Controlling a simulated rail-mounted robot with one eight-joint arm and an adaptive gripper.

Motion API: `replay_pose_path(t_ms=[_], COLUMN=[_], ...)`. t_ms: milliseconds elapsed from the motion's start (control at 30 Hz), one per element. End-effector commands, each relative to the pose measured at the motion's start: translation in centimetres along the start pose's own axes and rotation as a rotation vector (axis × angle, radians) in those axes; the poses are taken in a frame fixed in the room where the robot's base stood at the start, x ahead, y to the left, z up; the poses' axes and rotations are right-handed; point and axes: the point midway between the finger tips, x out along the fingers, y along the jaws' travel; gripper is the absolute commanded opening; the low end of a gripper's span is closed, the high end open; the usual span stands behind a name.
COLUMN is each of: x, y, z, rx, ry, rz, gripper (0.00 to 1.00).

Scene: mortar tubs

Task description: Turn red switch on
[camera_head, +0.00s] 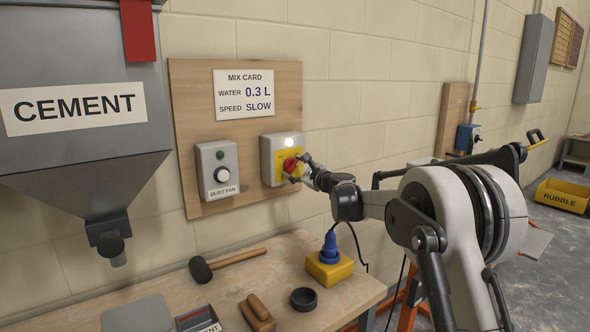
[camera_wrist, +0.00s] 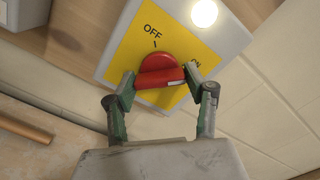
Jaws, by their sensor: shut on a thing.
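The red rotary switch (camera_head: 291,164) sits on the yellow plate of a grey box on the wooden board. It also shows in the wrist view (camera_wrist: 158,69), where OFF is above it and a partly covered ON is to its right. The handle lies roughly crosswise there, its white mark at the right end on the ON side. My gripper (camera_wrist: 159,78) is shut on the handle, one finger at each end; its tips also show in the head view (camera_head: 294,172). The round lamp (camera_wrist: 204,13) on the box glows white, also in the head view (camera_head: 290,141).
A DUST FAN box (camera_head: 218,172) with a round knob is left of the switch. A cement hopper (camera_head: 78,108) hangs at the far left. The bench (camera_head: 165,285) below holds a mallet (camera_head: 226,264), a yellow box with a blue plug (camera_head: 329,265) and a black ring (camera_head: 304,299).

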Motion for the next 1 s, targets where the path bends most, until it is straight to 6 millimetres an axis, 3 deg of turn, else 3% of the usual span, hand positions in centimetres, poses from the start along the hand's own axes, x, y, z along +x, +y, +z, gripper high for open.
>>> replay_pose_path(t_ms=[433, 467, 600, 1000], x=[-0.03, -0.03, -0.02, -0.83], y=[0.04, 0.04, 0.03, -0.03], z=[-0.04, -0.04, -0.03, -0.03], rx=[0.011, 0.010, 0.010, 0.009], ry=[0.000, 0.000, 0.000, 0.000], rz=[0.000, 0.000, 0.000, 0.000], gripper=[0.22, 0.50, 0.68, 0.68])
